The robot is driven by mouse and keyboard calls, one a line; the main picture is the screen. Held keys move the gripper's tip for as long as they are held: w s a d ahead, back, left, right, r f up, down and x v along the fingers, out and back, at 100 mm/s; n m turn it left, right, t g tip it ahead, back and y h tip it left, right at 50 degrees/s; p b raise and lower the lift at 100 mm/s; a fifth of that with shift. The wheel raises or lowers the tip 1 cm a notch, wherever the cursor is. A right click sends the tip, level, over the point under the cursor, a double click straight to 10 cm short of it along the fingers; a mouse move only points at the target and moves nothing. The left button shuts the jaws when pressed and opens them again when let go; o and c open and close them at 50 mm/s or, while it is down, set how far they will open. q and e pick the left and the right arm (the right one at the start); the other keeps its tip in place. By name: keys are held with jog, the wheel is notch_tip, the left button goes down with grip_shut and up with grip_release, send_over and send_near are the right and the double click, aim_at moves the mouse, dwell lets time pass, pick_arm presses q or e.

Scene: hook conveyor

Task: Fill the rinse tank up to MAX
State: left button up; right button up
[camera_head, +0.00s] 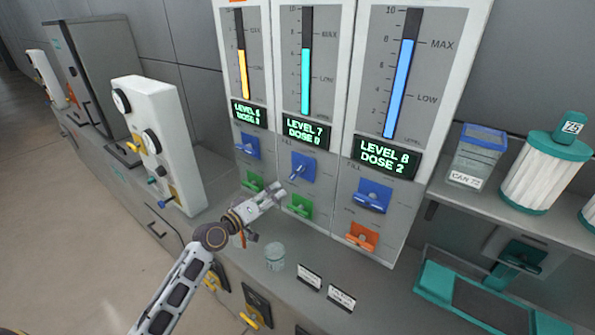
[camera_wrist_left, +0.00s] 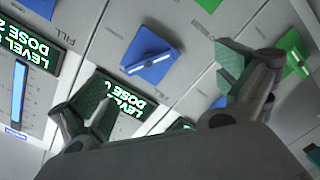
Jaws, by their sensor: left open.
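Three tank panels stand side by side; no tank name is readable. The left gauge has a yellow column (camera_head: 243,75), below MAX. The middle gauge has a teal column (camera_head: 306,80), also below MAX, with a display (camera_head: 306,131) reading LEVEL 7, DOSE 0. The right gauge has a blue column (camera_head: 400,90) about level with MAX; its display (camera_head: 387,156) reads LEVEL 8, DOSE 2. My left gripper (camera_head: 276,190) is open and empty before the middle panel. The wrist view shows its spread fingers (camera_wrist_left: 165,86) near the middle blue fill handle (camera_wrist_left: 148,56). My right gripper is out of view.
Below the fill handles sit green (camera_head: 299,206) and orange (camera_head: 362,236) handles. A small glass jar (camera_head: 275,256) stands on the ledge below my gripper. A white unit (camera_head: 158,140) with knobs is left; a shelf with canisters (camera_head: 545,175) is right.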

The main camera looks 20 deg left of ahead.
aim_at(296, 172)
pick_arm(q)
jog(key=r, duration=0.1)
jog(key=r+n+t, duration=0.1)
jog(key=shift+s+d+r+n, duration=0.2)
jog(key=shift+s+r+n, duration=0.1)
jog(key=shift+s+r, duration=0.05)
dwell(0.4)
jog(key=shift+w, duration=0.15)
dwell(0.4)
jog(key=shift+p+x, duration=0.55)
jog(key=shift+x, duration=3.45)
jog(key=shift+p+x, duration=0.3)
jog(key=shift+x, duration=2.45)
jog(key=shift+f, duration=0.1)
